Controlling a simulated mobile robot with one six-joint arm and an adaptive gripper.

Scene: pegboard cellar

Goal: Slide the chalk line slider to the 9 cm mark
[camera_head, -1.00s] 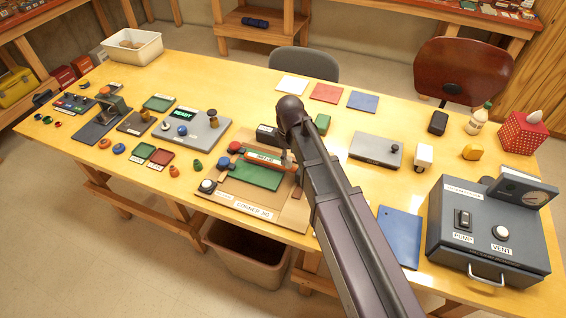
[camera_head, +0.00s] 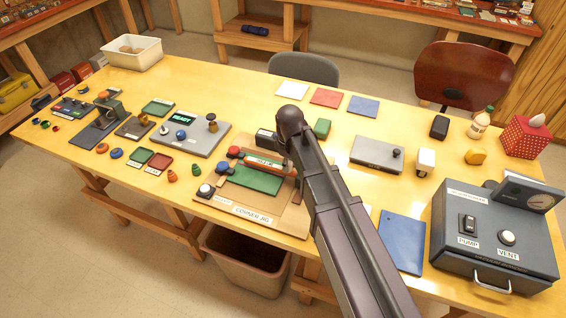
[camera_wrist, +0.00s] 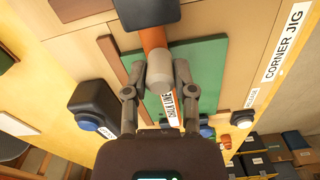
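The chalk line slider is an orange bar (camera_wrist: 152,38) with a grey cylindrical part (camera_wrist: 159,76). A white "CHALK LINE" label (camera_wrist: 170,108) shows beside it. In the head view the orange bar (camera_head: 266,163) lies over the green plate (camera_head: 256,179) of the corner jig (camera_head: 272,217). In the wrist view my gripper (camera_wrist: 160,68) is over the bar, with one finger on each side of the grey part. The fingers are apart; contact is hard to tell. In the head view my arm hides the gripper. No readable scale or 9 cm mark shows.
A dark box with a blue button (camera_wrist: 92,112) stands close to my gripper's left finger. A grey device with a green display (camera_head: 190,134) stands left of the jig.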

